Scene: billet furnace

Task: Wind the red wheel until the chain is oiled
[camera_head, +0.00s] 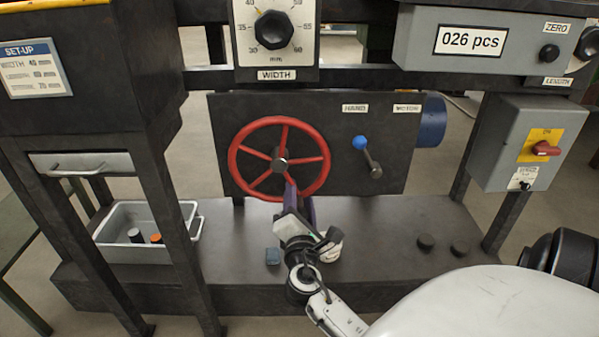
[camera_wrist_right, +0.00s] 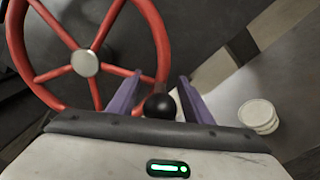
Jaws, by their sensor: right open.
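The red wheel (camera_head: 280,164) has several spokes and a grey hub, and stands upright on the dark machine panel. It fills the upper left of the right wrist view (camera_wrist_right: 85,62). My right gripper (camera_head: 300,192) is at the wheel's lower right rim, with purple fingers. In the wrist view its open fingers (camera_wrist_right: 158,88) stand on either side of a black knob (camera_wrist_right: 160,107) near the rim. I cannot tell whether they touch the knob. I cannot make out the chain. My left gripper is not in view.
A lever with a blue knob (camera_head: 360,143) sits right of the wheel under small labels. A grey tray (camera_head: 125,255) holds small cylinders at left. A grey switch box (camera_head: 510,115) is at right.

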